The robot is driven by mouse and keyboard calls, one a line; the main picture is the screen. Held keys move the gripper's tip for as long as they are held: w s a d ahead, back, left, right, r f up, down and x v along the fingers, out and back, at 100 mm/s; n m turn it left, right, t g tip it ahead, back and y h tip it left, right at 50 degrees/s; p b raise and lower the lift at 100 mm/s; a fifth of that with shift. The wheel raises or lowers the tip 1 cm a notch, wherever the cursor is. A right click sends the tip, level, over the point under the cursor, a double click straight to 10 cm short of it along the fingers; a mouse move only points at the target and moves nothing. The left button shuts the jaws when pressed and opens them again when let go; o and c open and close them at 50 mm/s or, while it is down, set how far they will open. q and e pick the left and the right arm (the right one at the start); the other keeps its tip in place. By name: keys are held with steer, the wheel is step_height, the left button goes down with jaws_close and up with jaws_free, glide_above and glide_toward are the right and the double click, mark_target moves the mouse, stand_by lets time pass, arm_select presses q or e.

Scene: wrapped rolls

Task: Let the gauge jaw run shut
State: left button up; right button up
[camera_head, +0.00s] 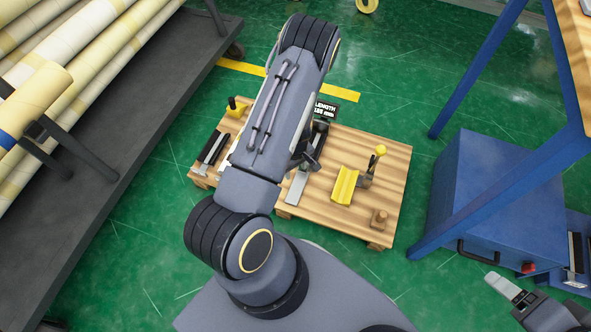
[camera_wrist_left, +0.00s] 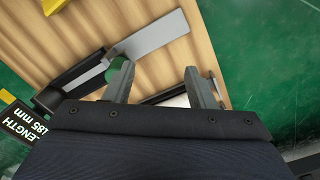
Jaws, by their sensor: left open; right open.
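The gauge (camera_head: 317,138) is a black body with a flat grey metal plate (camera_head: 298,187) on the wooden board, partly hidden by my left arm. In the left wrist view the gauge's black body (camera_wrist_left: 76,84) and the plate (camera_wrist_left: 152,38) show past the fingers. A round green patch (camera_wrist_left: 121,68) shows beside the finger at picture left; I cannot tell if it is a knob. My left gripper (camera_wrist_left: 160,82) is open above the board, its fingers apart with nothing clearly between them. Contact with the gauge cannot be told. My right gripper (camera_head: 507,288) is open, at the lower right, away from the board.
A black sign (camera_head: 325,108) reading LENGTH 185 mm stands behind the gauge. Wrapped rolls (camera_head: 75,75) lie left on a dark rack. A blue cabinet (camera_head: 490,190) stands right.

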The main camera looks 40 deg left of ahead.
stand_by(0.4)
arm_select(q)
steer(key=w+d+r+m+t+h, duration=0.1)
steer(key=d+r+m+t+h, duration=0.2)
steer(key=r, duration=1.1)
steer(key=w+d+r+m+t+h, duration=0.15)
steer(key=d+r, duration=0.35)
steer(key=r, duration=0.8)
steer(key=s+d+r+m+t, duration=0.1)
steer(key=s+d+r+m, duration=0.1)
steer(key=s+r+m, duration=0.5)
steer(key=s+d+r+m, duration=0.2)
steer(key=s+r, duration=0.4)
steer(key=s, duration=0.5)
step_height(320, 180, up, 32)
steer(key=p, duration=3.2)
steer(key=shift+f+y, duration=0.15)
steer(key=shift+y, duration=0.2)
steer(key=shift+d, duration=0.1)
